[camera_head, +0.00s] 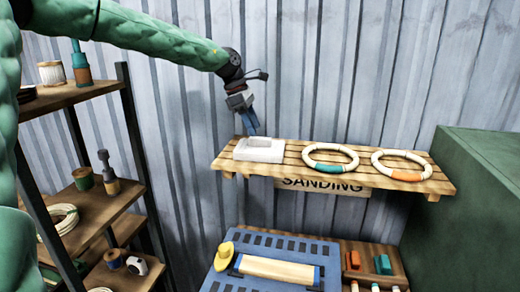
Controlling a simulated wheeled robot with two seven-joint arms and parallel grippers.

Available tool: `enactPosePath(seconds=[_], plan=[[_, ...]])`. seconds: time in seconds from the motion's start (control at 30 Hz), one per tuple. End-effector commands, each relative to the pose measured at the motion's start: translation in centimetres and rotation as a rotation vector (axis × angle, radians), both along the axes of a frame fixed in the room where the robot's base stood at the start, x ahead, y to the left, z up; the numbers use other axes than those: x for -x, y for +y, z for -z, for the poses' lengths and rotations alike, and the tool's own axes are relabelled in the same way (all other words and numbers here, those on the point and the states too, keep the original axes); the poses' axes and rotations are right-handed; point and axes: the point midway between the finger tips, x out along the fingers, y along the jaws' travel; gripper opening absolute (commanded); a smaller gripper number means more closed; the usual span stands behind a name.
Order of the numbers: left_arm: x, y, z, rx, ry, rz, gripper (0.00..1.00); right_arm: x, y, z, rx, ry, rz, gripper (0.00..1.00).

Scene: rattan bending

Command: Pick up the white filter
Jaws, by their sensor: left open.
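The white filter (259,150) is a pale box-like block with a recess in its top. It sits at the left end of a slatted wooden wall shelf. My left gripper (251,130) hangs above the filter's back left part, with its blue fingers pointing down. The fingers are open and look empty; I cannot tell whether a fingertip touches the filter. My right gripper is not in view.
Two wrapped rings, one with teal (330,158) and one with orange (401,165), lie right of the filter. A blue bench (224,285) with a yellow object (223,257) stands below. A dark-framed rack (90,212) is left, a green cabinet (485,180) right.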

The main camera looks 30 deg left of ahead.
Motion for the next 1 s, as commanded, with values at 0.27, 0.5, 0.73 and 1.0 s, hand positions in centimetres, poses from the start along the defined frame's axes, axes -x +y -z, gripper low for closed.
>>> enactPosePath(seconds=[0.27, 0.5, 0.73, 1.0], plan=[[-0.7, -1.5, 3.0, -0.001, 0.001, -0.001, 0.45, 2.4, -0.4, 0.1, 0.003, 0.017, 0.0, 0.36], [-0.8, -1.7, 3.7, 0.0, -0.001, -0.001, 0.45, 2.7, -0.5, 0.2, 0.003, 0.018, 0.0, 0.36], [-0.8, -1.7, 3.6, 0.0, -0.001, -0.001, 0.2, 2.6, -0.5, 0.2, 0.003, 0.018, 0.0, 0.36], [-0.8, -1.7, 3.6, 0.0, -0.001, -0.001, 0.0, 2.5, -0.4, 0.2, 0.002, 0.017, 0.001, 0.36]])
